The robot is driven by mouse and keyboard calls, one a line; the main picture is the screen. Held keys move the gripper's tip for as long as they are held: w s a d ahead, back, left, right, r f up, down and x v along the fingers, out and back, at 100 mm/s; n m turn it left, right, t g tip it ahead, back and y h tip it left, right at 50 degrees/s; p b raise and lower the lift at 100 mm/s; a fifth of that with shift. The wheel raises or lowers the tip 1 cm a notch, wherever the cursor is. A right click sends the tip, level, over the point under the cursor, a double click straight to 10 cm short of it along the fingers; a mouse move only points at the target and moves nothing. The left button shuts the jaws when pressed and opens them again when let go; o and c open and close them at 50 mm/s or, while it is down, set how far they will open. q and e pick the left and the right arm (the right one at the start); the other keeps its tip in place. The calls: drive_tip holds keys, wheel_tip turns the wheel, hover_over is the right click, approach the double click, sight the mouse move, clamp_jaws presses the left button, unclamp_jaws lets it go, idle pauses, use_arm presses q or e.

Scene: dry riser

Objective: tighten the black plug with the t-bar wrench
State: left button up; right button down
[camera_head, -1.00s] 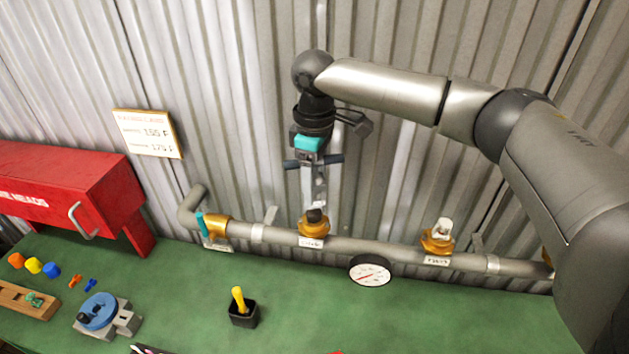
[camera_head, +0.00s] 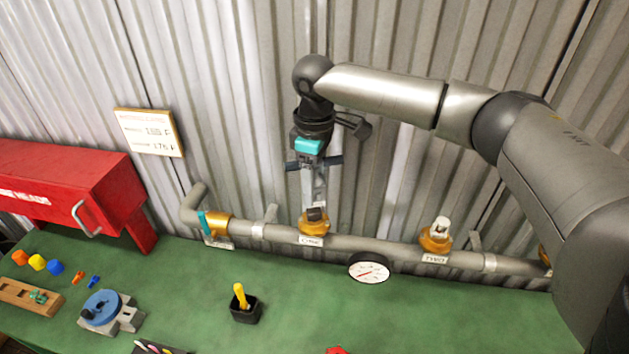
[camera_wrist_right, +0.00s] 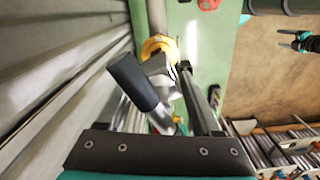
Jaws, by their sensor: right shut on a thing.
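The black plug (camera_head: 316,214) sits upright in the brass outlet (camera_head: 314,228) on the grey pipe, above the left label. My right gripper (camera_head: 314,172) points down above it, shut on the t-bar wrench, whose dark crossbar (camera_head: 333,161) sticks out both sides. The wrench's lower end is at or just above the plug; I cannot tell whether it is seated. In the right wrist view the dark handle (camera_wrist_right: 133,83) lies between my fingers, with the brass outlet (camera_wrist_right: 158,46) beyond. A dark and teal shape at that view's right edge may be my left gripper (camera_wrist_right: 292,43).
A second brass outlet (camera_head: 436,240) with a pale plug stands to the right. A gauge (camera_head: 369,268) hangs below the pipe, and a teal-handled valve (camera_head: 208,224) is at its left. Corrugated wall is close behind.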

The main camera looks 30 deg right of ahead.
sight(314, 210)
drive_tip(key=shift+f+b, duration=0.45)
drive_tip(key=shift+f, duration=2.05)
drive_tip(key=shift+r+m+p, duration=0.25)
drive_tip(key=shift+m+p, duration=0.25)
drive_tip(key=shift+p, duration=0.6)
drive_tip(key=shift+f+m, duration=0.1)
drive_tip(key=shift+m, duration=0.5)
drive_tip(key=shift+f+m, duration=0.1)
drive_tip(key=shift+m, duration=1.7)
drive_tip(key=shift+m, duration=0.9)
drive_tip(key=shift+n, duration=0.7)
